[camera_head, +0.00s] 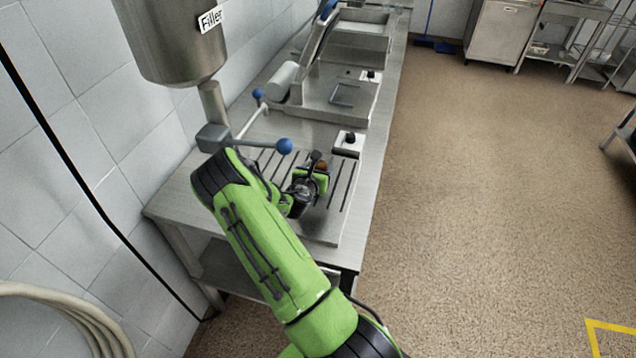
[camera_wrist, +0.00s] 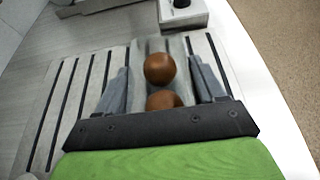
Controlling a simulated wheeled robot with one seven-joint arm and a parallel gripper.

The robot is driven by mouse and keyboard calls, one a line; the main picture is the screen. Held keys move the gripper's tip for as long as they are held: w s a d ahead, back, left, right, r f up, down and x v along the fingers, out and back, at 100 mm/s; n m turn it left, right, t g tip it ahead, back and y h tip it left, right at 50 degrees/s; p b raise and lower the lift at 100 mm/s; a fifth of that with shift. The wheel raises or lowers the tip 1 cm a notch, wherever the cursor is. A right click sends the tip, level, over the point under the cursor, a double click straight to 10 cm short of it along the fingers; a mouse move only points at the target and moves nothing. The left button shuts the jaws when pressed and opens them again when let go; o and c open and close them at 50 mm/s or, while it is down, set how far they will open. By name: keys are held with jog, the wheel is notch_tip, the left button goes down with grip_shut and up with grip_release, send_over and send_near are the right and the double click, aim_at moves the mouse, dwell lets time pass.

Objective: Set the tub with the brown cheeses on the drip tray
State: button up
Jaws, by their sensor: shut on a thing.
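The drip tray (camera_head: 338,203) is a slotted metal plate on the steel table below the filler. In the wrist view its dark slots (camera_wrist: 75,95) run beneath my gripper. My gripper (camera_wrist: 162,90) is over the tray and shut on a clear tub (camera_wrist: 178,46) that holds round brown cheeses (camera_wrist: 159,68). Two cheeses show, one partly hidden behind the gripper's dark bar. In the head view my gripper (camera_head: 316,170) hides most of the tub, and a bit of brown shows. I cannot tell whether the tub touches the tray.
The filler (camera_head: 180,50) hangs at the upper left, with a blue-knobbed lever (camera_head: 285,146) close to my arm. A small control box (camera_head: 348,144) stands at the tray's far right corner. Another machine (camera_head: 325,95) is farther along the table. The floor to the right is clear.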

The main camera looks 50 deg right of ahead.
notch_tip(320, 180, down, 2)
jog(key=shift+f+b, duration=0.15)
jog(key=shift+b, duration=0.45)
jog(key=o, duration=1)
